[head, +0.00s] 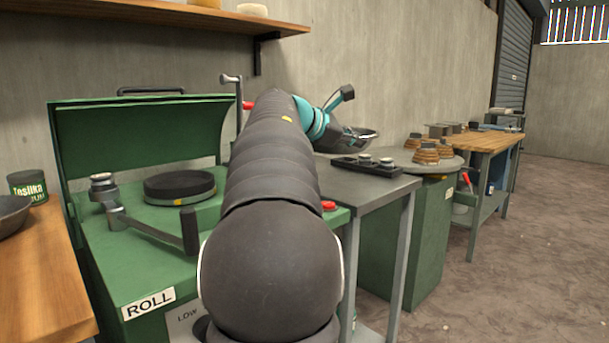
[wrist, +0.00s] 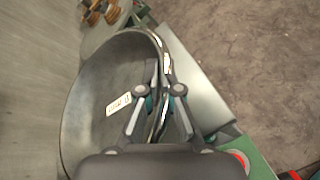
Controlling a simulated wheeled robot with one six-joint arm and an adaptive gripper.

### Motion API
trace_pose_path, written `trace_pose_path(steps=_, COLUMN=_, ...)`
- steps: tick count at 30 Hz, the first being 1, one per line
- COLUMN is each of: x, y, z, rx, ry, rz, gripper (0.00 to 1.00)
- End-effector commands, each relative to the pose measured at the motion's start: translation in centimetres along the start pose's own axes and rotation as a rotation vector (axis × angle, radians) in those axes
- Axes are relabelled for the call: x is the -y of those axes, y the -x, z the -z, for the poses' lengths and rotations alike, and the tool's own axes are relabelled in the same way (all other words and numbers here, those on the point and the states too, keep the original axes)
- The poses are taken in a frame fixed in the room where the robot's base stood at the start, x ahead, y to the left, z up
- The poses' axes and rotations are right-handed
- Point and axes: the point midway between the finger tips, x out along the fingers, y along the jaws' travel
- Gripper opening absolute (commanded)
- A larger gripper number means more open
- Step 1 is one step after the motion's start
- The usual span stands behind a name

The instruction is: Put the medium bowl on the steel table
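A dark metal bowl (head: 352,137) with a shiny rim is held in the air, low over the far part of the steel table (head: 348,195). In the wrist view the bowl (wrist: 92,85) fills the left side, with a small white label inside. My gripper (wrist: 160,85) has one finger inside the bowl and one outside, shut on its rim. The table's pale top (wrist: 203,98) shows beyond the rim. In the head view my arm hides part of the table, and the gripper is small and partly hidden.
A black tray with two small knobs (head: 367,164) lies on the steel table near the bowl. The green ROLL machine (head: 150,250) stands left, its lid up. A round table with stacked brown pieces (head: 430,155) is to the right. A wall shelf (head: 160,12) hangs above.

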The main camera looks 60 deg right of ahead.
Motion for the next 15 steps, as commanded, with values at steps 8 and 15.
trace_pose_path(steps=8, x=3.6, y=-8.1, z=-4.7, rx=0.038, ry=-0.025, rz=0.056, gripper=0.00)
trace_pose_path(steps=15, x=3.8, y=-11.2, z=-6.7, rx=0.014, ry=-0.012, rz=0.018, gripper=0.00)
